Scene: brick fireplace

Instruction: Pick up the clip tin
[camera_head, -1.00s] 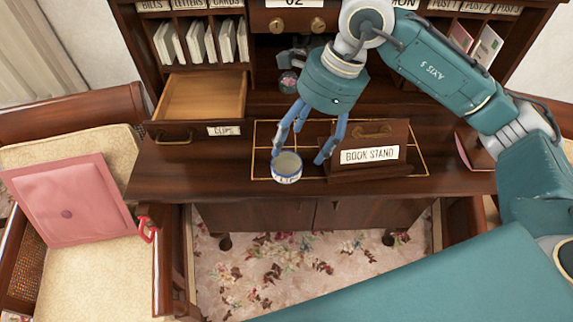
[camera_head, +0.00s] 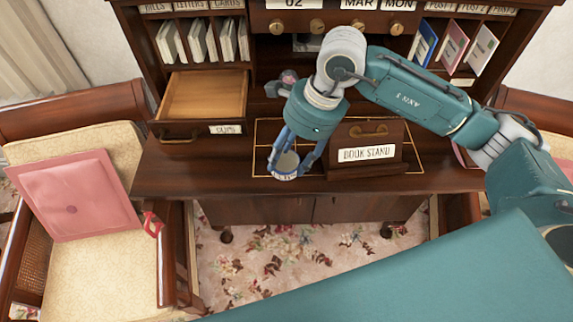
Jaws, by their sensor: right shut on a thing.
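The clip tin (camera_head: 286,164) is a small round tin, white with blue bands and a grey top, at the front of the dark wooden desk. My right gripper (camera_head: 294,158) comes down over it from above, with blue fingers on its left and right sides, shut on the tin. Part of the tin's side is hidden by the fingers. I cannot tell whether the tin touches the desk. My left gripper is not in view.
A wooden box labelled BOOK STAND (camera_head: 366,154) stands close right of the tin. An open, empty drawer (camera_head: 203,97) juts out at the left. Pigeonholes line the back. A chair with a pink cushion (camera_head: 72,197) stands at left.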

